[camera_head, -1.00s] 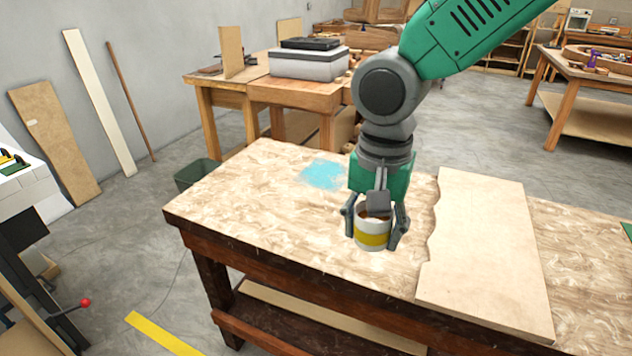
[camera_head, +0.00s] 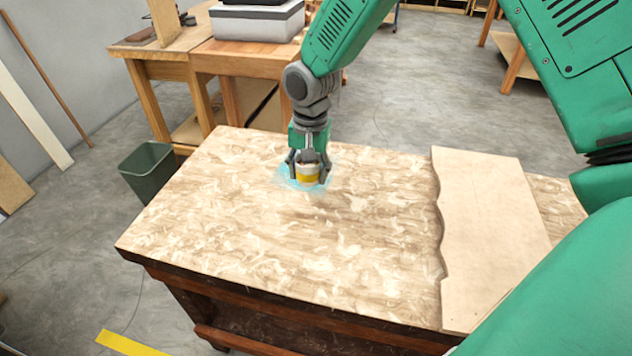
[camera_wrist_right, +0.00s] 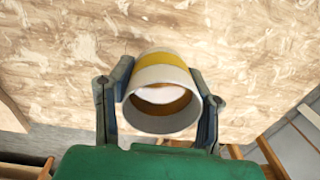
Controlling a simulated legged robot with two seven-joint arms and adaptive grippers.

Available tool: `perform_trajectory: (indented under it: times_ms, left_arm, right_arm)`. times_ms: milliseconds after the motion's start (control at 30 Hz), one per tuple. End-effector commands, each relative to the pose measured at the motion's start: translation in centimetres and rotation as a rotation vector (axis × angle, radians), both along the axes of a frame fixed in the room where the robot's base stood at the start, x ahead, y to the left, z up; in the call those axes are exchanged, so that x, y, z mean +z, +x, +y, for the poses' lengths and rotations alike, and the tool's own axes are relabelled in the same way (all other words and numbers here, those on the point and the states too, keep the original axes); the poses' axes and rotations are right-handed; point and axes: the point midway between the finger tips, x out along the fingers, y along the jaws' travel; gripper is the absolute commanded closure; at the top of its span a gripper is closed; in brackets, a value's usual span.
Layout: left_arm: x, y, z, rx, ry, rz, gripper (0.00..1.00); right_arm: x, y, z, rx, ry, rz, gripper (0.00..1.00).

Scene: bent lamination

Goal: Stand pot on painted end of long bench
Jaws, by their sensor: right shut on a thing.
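The pot (camera_head: 307,173) is a small white cup with a yellow band. My right gripper (camera_head: 308,172) is shut on it, with one finger on each side. In the head view the pot is upright over the blue paint patch (camera_head: 289,173) on the long bench (camera_head: 300,245); I cannot tell if its base touches the top. The patch is not visible in the wrist view. My left gripper is not in view.
A pale wavy-edged board (camera_head: 485,230) lies on the right part of the bench. A dark green bin (camera_head: 148,172) stands on the floor left of the bench. Another wooden table with a grey case (camera_head: 257,20) stands behind. The bench top's front left is clear.

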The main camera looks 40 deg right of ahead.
Motion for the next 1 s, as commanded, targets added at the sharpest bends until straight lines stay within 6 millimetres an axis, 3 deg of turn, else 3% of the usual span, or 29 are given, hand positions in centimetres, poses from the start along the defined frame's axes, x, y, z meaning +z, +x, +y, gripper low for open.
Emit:
perform_trajectory:
  times_ms: [200,433,600,1000]
  left_arm:
    - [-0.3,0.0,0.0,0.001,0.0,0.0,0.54]
    - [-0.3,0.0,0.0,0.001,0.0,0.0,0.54]
    - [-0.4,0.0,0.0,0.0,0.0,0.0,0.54]
    - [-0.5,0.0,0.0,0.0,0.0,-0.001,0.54]
  right_arm:
    - [-4.4,-0.1,-0.2,0.0,0.003,0.004,1.0]
    - [-6.2,-0.1,-0.3,-0.001,0.005,0.003,1.0]
    - [-8.6,-0.1,-0.2,-0.001,0.003,0.004,1.0]
    - [-9.4,-0.1,-0.1,0.0,0.002,0.002,1.0]
